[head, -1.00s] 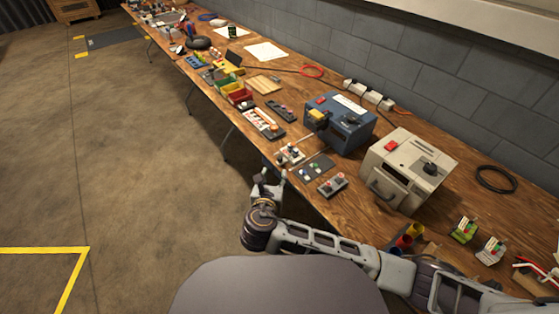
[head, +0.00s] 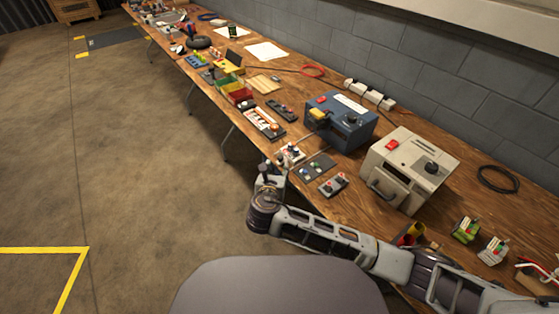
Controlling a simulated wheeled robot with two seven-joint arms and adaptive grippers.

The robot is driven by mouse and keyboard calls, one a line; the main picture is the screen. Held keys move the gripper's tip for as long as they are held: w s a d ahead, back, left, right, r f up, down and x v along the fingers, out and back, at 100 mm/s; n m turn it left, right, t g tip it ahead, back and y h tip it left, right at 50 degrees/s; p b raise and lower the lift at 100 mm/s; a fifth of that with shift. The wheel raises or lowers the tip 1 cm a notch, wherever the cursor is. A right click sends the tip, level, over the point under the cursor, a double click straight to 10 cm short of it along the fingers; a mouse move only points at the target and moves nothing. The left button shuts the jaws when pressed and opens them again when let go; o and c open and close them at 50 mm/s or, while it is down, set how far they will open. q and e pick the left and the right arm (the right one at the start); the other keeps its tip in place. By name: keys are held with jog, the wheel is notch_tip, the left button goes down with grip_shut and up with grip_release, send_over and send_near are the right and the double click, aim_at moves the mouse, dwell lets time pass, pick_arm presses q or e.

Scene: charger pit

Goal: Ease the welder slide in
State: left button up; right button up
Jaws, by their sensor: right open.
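A beige box (head: 400,172) with a red switch, a black knob and a front handle (head: 383,194) stands on the bench. Left of it stands a blue box (head: 338,124) with a red switch, a black knob and a yellow part (head: 319,115) on its front. I cannot tell from the picture which part is the welder slide. My right gripper (head: 269,172) is open at the bench's front edge, beside a small white-and-red control panel (head: 290,154). It seems empty, and contact with the panel cannot be told. My left gripper is not in view.
A dark pad with green and blue buttons (head: 316,167) and a grey button box (head: 332,185) lie near the front edge. Coloured bins (head: 237,95) and a long slider panel (head: 263,122) lie farther left. A power strip (head: 369,94) runs along the wall.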

aim_at(280, 159)
jog(key=shift+b+x, duration=0.35)
jog(key=shift+x, duration=1.85)
jog(key=shift+w+d+f, duration=0.1)
jog(key=shift+w+f, duration=0.2)
jog(key=shift+w, duration=0.35)
jog(key=shift+w+d+f, duration=0.1)
jog(key=shift+w+f, duration=0.15)
jog(key=shift+w, duration=0.35)
jog(key=shift+w+f+b, duration=0.2)
jog(key=shift+w+b, duration=0.1)
jog(key=shift+w, duration=0.2)
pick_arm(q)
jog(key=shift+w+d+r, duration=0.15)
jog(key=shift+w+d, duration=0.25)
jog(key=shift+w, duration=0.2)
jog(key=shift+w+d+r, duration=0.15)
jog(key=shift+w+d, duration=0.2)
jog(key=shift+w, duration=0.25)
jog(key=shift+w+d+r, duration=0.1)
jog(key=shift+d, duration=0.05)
pick_arm(e)
jog(key=shift+w+d, duration=0.1)
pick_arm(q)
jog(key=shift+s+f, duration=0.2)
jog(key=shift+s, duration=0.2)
pick_arm(e)
grip_shut()
